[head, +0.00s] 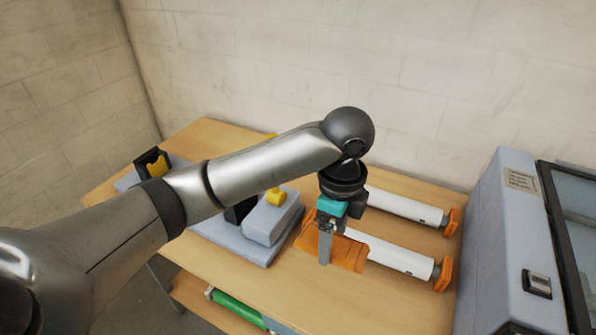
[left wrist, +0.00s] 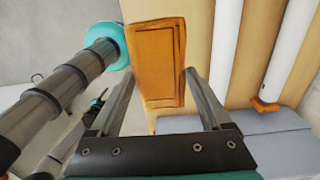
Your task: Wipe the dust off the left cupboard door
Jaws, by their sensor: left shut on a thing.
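My left gripper (head: 326,242) points down over the wooden table, with its arm coming in from the left. In the left wrist view the orange piece (left wrist: 156,55) shows between and beyond the two fingers (left wrist: 160,88). In the head view it appears low over the tabletop; I cannot tell whether it touches. I cannot make out a left cupboard door or any dust on it in these views. My right gripper is not in view.
The wooden table (head: 295,285) bears white rolls (head: 400,256) with orange ends, just right of my left gripper, and a grey block (head: 272,220) with a yellow knob to its left. A grey cabinet-like machine (head: 500,220) with a dark-framed window stands at the right. A green roll (head: 236,309) lies below.

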